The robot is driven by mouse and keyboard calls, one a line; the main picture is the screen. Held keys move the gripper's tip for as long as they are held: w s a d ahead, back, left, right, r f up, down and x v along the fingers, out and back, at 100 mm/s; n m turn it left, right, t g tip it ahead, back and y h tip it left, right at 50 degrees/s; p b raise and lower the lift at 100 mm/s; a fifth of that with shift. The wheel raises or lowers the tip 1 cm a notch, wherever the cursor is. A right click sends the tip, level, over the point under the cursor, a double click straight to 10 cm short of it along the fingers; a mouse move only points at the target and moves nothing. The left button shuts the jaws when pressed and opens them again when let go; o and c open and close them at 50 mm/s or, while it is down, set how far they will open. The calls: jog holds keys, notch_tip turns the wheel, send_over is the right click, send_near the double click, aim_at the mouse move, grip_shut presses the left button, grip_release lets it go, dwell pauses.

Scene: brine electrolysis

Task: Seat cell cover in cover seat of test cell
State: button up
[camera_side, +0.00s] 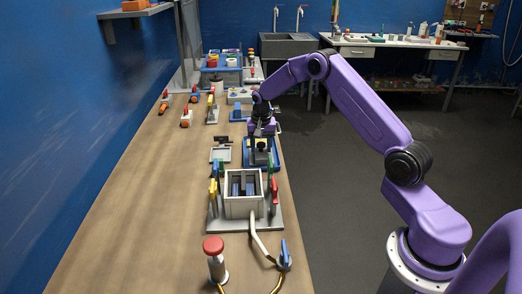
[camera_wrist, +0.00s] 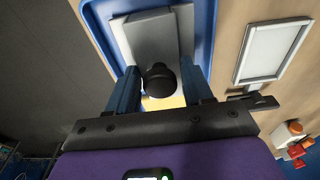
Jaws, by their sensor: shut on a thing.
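The cell cover is a grey block with a round black knob; it shows between my blue fingers in the wrist view (camera_wrist: 151,42). My gripper (camera_wrist: 160,86) is shut on the cover, with one finger at each side. In the side view my gripper (camera_side: 262,137) points down over a blue tray (camera_side: 276,163), and the cover is at the tray. I cannot tell whether it touches the tray's floor. The test cell (camera_side: 243,207) is a grey open-topped box nearer the side camera, with dark blue plates inside. My fingers hide part of the cover.
Red, yellow, green and blue upright parts (camera_side: 273,193) flank the cell. A small grey-framed tray (camera_side: 221,154) lies left of the blue tray; it also shows in the wrist view (camera_wrist: 271,53). A red-topped post (camera_side: 214,257) stands in front.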

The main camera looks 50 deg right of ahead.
jog(key=r, duration=0.9)
jog(key=shift+a+r, duration=0.25)
jog(key=shift+a, duration=0.05)
jog(key=s+a+r, duration=0.6)
jog(key=a+r, duration=0.1)
jog(key=a, duration=0.2)
jog(key=s+a+r, duration=0.2)
jog(key=s+a, duration=0.3)
jog(key=s, duration=0.5)
jog(key=s+a+r, duration=0.2)
jog(key=s+a, duration=0.3)
jog(key=s, duration=0.5)
send_over(243, 178)
jog(key=f, duration=0.9)
jog(key=shift+s+a+f, duration=0.1)
jog(key=shift+s+f, duration=0.2)
jog(key=shift+f, duration=0.05)
jog(key=shift+w+f, duration=0.1)
jog(key=shift+f, duration=1.55)
jog(key=shift+f, duration=0.1)
